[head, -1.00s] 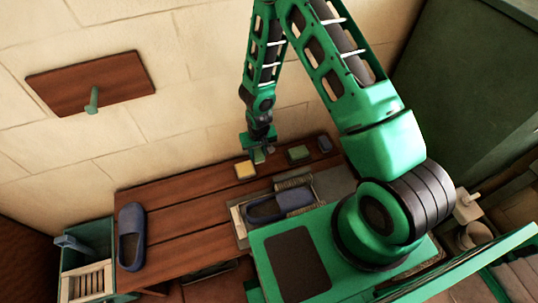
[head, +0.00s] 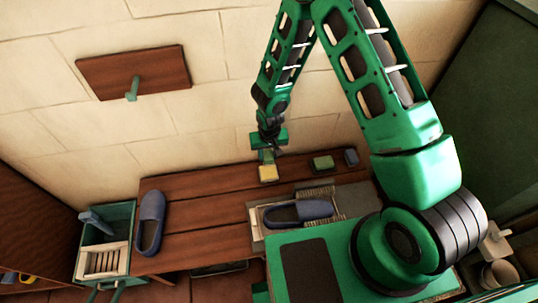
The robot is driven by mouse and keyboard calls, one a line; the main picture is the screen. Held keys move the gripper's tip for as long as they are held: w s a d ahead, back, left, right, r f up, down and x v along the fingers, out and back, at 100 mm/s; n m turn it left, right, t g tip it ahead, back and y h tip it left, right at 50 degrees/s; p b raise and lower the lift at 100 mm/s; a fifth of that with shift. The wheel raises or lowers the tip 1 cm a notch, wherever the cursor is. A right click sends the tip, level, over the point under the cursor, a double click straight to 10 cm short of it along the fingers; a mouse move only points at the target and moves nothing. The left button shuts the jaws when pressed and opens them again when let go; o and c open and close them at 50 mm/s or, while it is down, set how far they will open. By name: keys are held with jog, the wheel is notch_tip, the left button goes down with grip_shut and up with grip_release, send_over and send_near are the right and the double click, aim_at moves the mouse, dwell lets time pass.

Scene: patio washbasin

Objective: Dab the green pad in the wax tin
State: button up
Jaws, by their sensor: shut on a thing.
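My gripper (head: 268,146) points down over the back of the wooden bench and is shut on a small green pad (head: 266,156). The small yellow-topped tin (head: 268,174), which looks like the wax tin, stands on the bench just below and in front of the pad. The pad's lower edge appears at or just above the tin's back edge in the picture; I cannot tell whether they touch. My fingers partly hide the pad.
A green-topped block or tin (head: 322,163) and a small dark blue item (head: 351,157) stand to the right. A blue slipper (head: 298,211) lies in a tray in front; another slipper (head: 150,222) lies at the bench's left end beside a green crate (head: 131,232). The bench's left middle is clear.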

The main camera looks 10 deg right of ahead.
aim_at(268, 170)
jog(key=shift+w+f, duration=0.1)
jog(key=shift+f, duration=3.8)
jog(key=shift+d+f, duration=0.1)
jog(key=shift+f, duration=0.4)
jog(key=shift+r, duration=3.5)
